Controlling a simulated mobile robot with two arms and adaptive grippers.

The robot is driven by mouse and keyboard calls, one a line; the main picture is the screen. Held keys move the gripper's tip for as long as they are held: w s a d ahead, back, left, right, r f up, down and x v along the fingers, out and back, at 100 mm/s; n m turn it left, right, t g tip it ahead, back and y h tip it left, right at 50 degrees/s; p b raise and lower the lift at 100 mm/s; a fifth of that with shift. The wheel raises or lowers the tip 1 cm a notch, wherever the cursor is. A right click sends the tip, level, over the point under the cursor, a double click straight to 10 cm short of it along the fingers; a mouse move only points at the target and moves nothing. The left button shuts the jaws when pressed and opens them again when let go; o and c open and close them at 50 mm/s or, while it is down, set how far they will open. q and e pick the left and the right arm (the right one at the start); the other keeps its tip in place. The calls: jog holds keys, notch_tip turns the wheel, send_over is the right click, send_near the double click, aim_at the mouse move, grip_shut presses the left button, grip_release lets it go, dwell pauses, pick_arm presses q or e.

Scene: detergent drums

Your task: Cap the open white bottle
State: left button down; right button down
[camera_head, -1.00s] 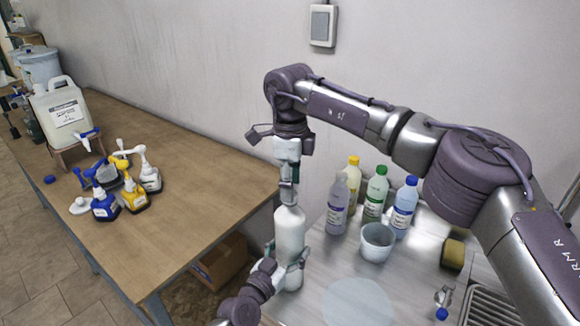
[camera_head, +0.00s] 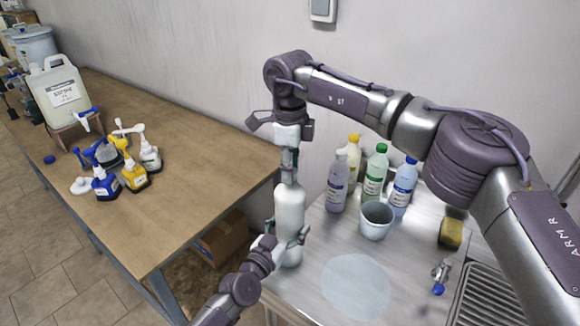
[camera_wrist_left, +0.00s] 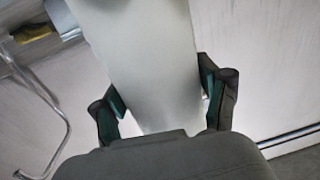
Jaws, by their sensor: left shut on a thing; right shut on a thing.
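The white bottle (camera_head: 290,213) stands upright at the left edge of the metal counter. My left gripper (camera_head: 283,243) is shut around its lower body; in the left wrist view the bottle (camera_wrist_left: 148,65) fills the space between the two green-padded fingers of that gripper (camera_wrist_left: 160,102). My right gripper (camera_head: 289,165) points straight down directly over the bottle, its fingertips at the bottle's neck. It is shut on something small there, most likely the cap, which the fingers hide. I cannot tell whether the cap touches the neck.
Several labelled bottles (camera_head: 374,175) and a grey cup (camera_head: 376,219) stand right of the white bottle. A yellow sponge (camera_head: 451,232) lies by the sink (camera_head: 487,290). The wooden table (camera_head: 187,185) at left holds several pump bottles (camera_head: 134,175) and a large canister (camera_head: 60,92).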

jog(key=c, duration=0.7)
grip_release()
notch_tip(320, 180, up, 12)
pick_arm(q)
grip_release()
